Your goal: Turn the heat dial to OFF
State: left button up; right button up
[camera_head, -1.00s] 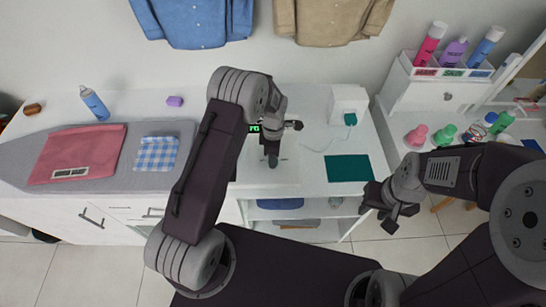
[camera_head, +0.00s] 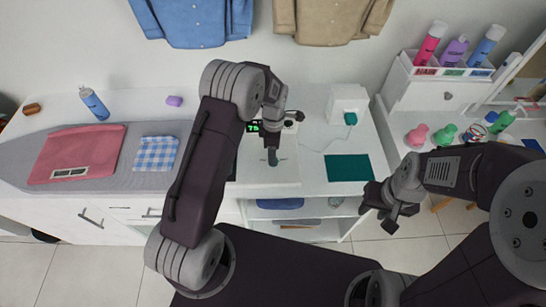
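A machine with a lit green display (camera_head: 253,126) stands on the counter, partly behind my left arm. A small dark knob-like part (camera_head: 299,115) shows at its right; I cannot tell for sure if it is the heat dial, and its setting is unreadable. My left gripper (camera_head: 273,125) is over the machine beside the display, seen from behind, and its fingertips are not clear. A dark upright handle-like part (camera_head: 272,157) stands below it over the pale plate (camera_head: 268,174). My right gripper (camera_head: 390,207) is open and empty, in front of the counter at the right.
A teal cloth (camera_head: 348,168) and a white box (camera_head: 348,104) with a cord lie right of the machine. An ironing board (camera_head: 90,192) with a pink garment (camera_head: 78,152) and a checked cloth (camera_head: 156,154) is at the left. Bottles stand in a rack (camera_head: 447,72) at the right.

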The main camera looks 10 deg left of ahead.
pick_arm(q)
notch_tip(320, 180, up, 5)
jog(key=shift+w+r, duration=0.15)
jog(key=shift+a, duration=0.1)
dwell(0.3)
jog(key=s+a+r+m+t, duration=0.1)
jog(key=s+a+r, duration=0.2)
jog(key=s+r, duration=0.35)
jog(key=s+a+f+m+t, duration=0.1)
jog(key=s+f+m, duration=0.1)
jog(key=s+m, duration=1)
jog(key=m, duration=0.6)
jog(key=shift+f, duration=0.15)
